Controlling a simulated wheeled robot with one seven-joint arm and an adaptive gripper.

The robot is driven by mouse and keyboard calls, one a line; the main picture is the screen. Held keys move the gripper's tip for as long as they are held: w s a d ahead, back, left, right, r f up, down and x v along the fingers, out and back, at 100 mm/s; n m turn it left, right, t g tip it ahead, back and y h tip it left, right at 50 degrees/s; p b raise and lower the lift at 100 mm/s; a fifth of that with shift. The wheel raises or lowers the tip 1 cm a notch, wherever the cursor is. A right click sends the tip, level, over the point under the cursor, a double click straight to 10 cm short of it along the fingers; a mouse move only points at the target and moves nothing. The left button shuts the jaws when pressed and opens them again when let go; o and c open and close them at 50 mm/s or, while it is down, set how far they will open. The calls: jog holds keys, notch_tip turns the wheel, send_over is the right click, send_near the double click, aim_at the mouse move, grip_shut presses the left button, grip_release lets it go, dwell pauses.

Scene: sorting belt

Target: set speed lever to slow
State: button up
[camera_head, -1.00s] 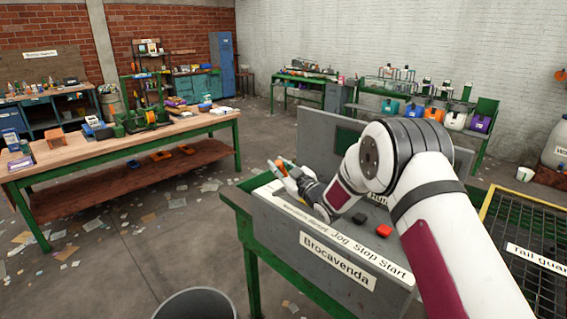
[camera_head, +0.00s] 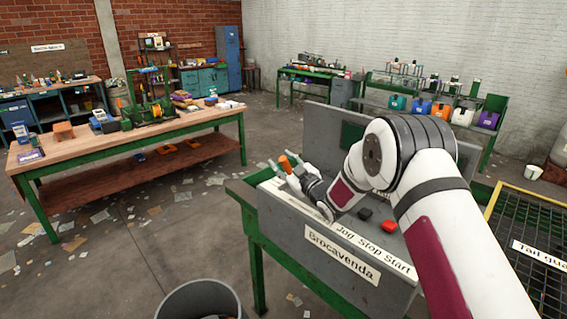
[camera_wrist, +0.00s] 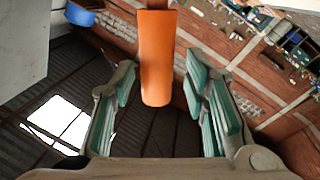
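The lever's orange handle (camera_wrist: 155,60) stands between the two green-padded fingers of my gripper (camera_wrist: 165,100) in the wrist view. Gaps show on both sides of the handle, so the fingers are open around it. In the head view the orange handle (camera_head: 285,164) shows at the left end of the grey control panel (camera_head: 300,222), with my gripper (camera_head: 280,168) at it. The lever's base and its slow and fast marks are hidden or too small to read.
On the panel, a black button (camera_head: 365,214) and a red button (camera_head: 388,226) sit right of my gripper, above the Jog, Stop, Start label. A dark bin (camera_head: 200,300) stands on the floor in front. A wire-mesh guard (camera_head: 535,240) is at the right.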

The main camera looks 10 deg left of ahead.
notch_tip(320, 180, up, 10)
dwell(0.6)
jog(key=shift+d+r, duration=0.2)
jog(key=shift+r, duration=0.05)
jog(key=s+d+r+m+g+h, duration=0.1)
jog(key=s+d+r+m+h, duration=0.3)
jog(key=d, duration=0.4)
jog(key=s+d+r+m+h, duration=0.2)
jog(key=s+d+r+h, duration=0.15)
jog(key=s+d, duration=0.35)
jog(key=s+d+r+m+g+h, duration=0.1)
jog(key=s+d+r+m+h, duration=0.1)
jog(key=s+d+r+h, duration=0.45)
jog(key=s+d+f+m+g, duration=0.2)
jog(key=s+d+f, duration=0.1)
jog(key=s, duration=0.8)
jog(key=s+d+f+m+g, duration=0.2)
jog(key=s+d+f, duration=0.1)
jog(key=s, duration=0.8)
jog(key=s+d+f+m+g+y, duration=0.1)
jog(key=s+d+f+m+g, duration=0.1)
jog(key=s, duration=1)
notch_tip(320, 180, down, 2)
jog(key=shift+d+f+g, duration=0.2)
jog(key=shift+d+g, duration=0.1)
jog(key=shift+d, duration=0.35)
